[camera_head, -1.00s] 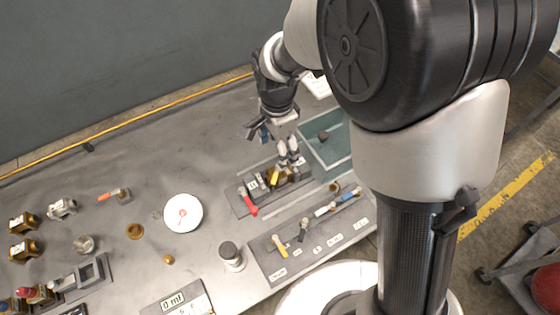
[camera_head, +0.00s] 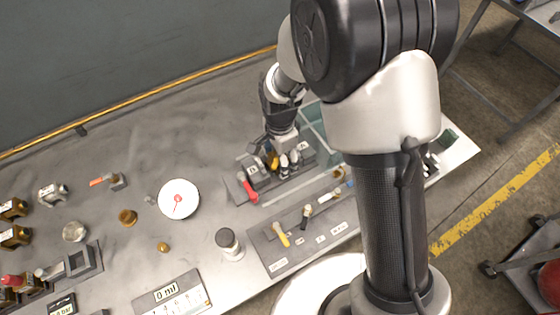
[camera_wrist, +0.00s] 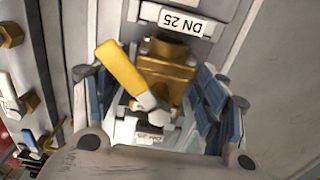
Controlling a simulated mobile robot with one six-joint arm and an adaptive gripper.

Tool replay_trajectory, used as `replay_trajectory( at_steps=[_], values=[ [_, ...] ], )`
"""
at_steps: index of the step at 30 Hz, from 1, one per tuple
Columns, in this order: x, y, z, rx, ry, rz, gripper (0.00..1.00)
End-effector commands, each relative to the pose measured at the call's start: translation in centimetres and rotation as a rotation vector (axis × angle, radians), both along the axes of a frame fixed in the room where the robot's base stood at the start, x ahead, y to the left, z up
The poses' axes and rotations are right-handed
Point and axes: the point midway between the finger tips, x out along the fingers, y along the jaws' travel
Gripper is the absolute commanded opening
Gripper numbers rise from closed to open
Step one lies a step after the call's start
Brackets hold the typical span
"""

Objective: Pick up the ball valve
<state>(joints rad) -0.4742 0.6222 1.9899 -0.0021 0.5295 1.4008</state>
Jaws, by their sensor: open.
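A ball valve with a brass body (camera_wrist: 168,76) and a yellow lever handle (camera_wrist: 122,68) sits in a grey holder between two "DN 25" labels in the wrist view. My gripper (camera_wrist: 160,105) is open, with one blue-padded finger on each side of the valve. No clear grip on the body shows. In the head view, my gripper (camera_head: 286,162) is low over the holder (camera_head: 296,171), and only part of the yellow handle (camera_head: 272,160) shows beside it.
A red-handled valve (camera_head: 249,190) is at the holder's left end. A front rack holds more valves, including a yellow-handled one (camera_head: 282,235). A teal tray (camera_head: 318,122) lies behind.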

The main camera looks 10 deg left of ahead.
Motion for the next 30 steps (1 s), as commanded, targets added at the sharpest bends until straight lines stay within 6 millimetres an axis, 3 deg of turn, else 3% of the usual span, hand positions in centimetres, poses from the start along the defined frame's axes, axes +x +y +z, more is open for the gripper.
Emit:
replay_trajectory(
  at_steps=[6, 30],
  values=[
    [0.02, 0.02, 0.02, 0.001, -0.001, 0.000, 0.65],
    [0.03, 0.02, 0.03, 0.001, -0.001, 0.000, 0.12]
  ],
)
